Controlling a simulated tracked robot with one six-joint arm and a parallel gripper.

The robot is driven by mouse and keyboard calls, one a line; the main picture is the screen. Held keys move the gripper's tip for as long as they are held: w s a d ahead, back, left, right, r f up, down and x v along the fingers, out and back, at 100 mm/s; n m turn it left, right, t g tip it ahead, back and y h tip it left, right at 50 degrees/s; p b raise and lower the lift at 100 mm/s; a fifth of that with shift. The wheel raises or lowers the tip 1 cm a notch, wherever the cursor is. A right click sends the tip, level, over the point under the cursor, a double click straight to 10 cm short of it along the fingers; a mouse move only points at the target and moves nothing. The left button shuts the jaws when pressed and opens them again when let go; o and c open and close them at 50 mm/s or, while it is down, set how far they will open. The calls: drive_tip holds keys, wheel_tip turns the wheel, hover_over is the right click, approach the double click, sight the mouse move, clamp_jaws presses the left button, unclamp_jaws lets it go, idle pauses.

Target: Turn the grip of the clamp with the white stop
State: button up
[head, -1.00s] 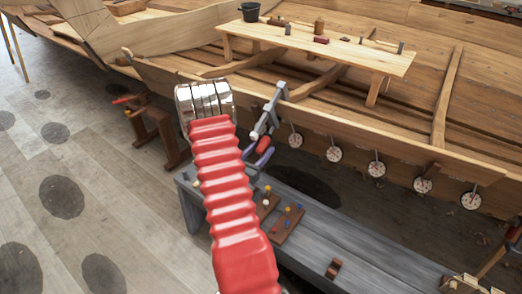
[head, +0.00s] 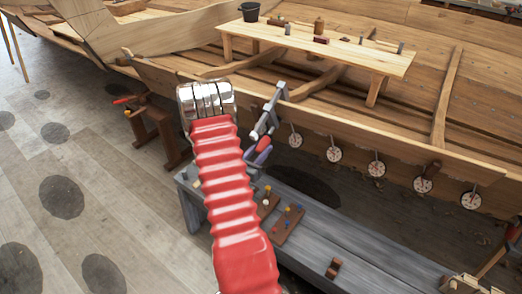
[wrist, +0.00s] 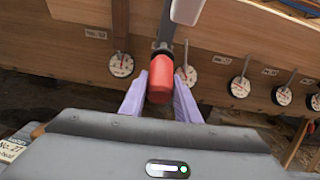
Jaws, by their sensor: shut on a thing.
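The clamp (head: 270,113) is a grey metal bar clamp fixed on the edge of the hull plank. Its red grip (wrist: 160,78) hangs below the bar and points towards me in the wrist view. A pale whitish block (wrist: 187,9) shows above the grip at the top edge; I cannot tell whether it is the stop. My gripper (head: 258,155) has lilac fingers, one on each side of the red grip, and is shut on it.
Several round dials (head: 334,154) hang in a row along the plank, right of the clamp. A grey bench (head: 345,250) with small boards of coloured pegs (head: 287,225) stands below. A wooden table (head: 345,50) stands inside the hull.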

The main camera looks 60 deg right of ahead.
drive_tip(key=shift+n+g, duration=0.3)
drive_tip(key=n+g, duration=0.1)
drive_tip(key=g, duration=0.1)
drive_tip(key=shift+n+g, duration=1.4)
drive_tip(key=shift+g, duration=0.3)
drive_tip(key=shift+r, duration=0.1)
drive_tip(key=o, duration=1)
drive_tip(key=shift+o, duration=0.2)
drive_tip(key=shift+a, duration=0.1)
drive_tip(key=v, duration=1.3)
drive_tip(key=shift+w+a, duration=0.2)
drive_tip(key=shift+a, duration=0.05)
